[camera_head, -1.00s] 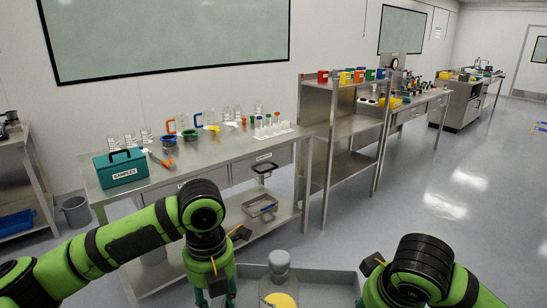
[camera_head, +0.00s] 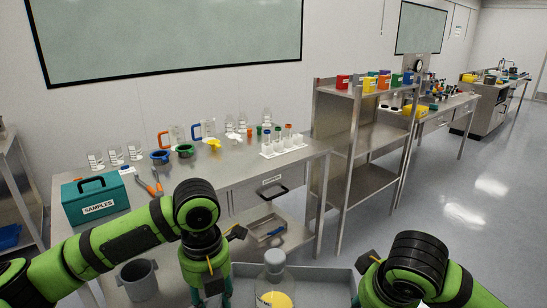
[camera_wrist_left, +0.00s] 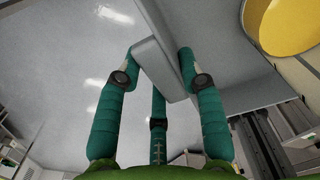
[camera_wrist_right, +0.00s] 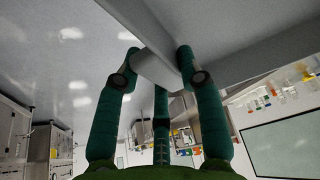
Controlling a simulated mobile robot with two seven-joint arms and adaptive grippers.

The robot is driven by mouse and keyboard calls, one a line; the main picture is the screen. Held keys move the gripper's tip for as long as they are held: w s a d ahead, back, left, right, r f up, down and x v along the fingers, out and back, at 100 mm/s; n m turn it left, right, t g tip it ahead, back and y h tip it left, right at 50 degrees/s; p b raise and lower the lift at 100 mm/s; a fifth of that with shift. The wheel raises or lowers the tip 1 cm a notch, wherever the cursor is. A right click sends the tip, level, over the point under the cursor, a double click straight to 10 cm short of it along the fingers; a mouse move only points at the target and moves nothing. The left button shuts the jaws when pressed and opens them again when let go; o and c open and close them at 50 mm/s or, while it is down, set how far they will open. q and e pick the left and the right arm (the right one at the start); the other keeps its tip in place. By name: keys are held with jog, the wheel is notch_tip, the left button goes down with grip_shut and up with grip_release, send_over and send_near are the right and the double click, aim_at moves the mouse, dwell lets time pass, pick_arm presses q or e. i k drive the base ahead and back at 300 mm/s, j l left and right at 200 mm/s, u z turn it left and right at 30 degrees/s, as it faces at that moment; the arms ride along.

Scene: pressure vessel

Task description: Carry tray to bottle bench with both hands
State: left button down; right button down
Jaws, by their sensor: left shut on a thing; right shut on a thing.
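A grey tray (camera_head: 318,280) is held low in front of me, at the bottom of the head view. A clear flask (camera_head: 273,285) with a grey cap and yellow content stands in it; a large yellow disc also shows in the left wrist view. My left gripper (camera_wrist_left: 162,65) is shut on the tray's left handle (camera_wrist_left: 155,62). My right gripper (camera_wrist_right: 157,65) is shut on the right handle (camera_wrist_right: 152,68). The tray looks about level; its near edge is out of view. A steel bench (camera_head: 235,165) holding bottles and jugs stands ahead, beyond the tray.
A teal SAMPLES box (camera_head: 95,200) stands at the bench's left end, and a rack of vials (camera_head: 284,146) towards its right. A steel shelf unit (camera_head: 360,140) adjoins on the right. A grey bin (camera_head: 139,280) stands lower left. Open floor (camera_head: 470,230) lies right.

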aim_at(220, 169)
jog(key=i+z, duration=0.1)
jog(key=i, duration=1.15)
jog(key=i+u, duration=0.2)
jog(key=i, duration=0.45)
jog(key=i+l+u, duration=0.15)
jog(key=i, duration=0.45)
jog(key=i+u, duration=0.25)
jog(key=u, duration=0.15)
jog(key=i+u, duration=0.45)
jog(key=u, duration=0.3)
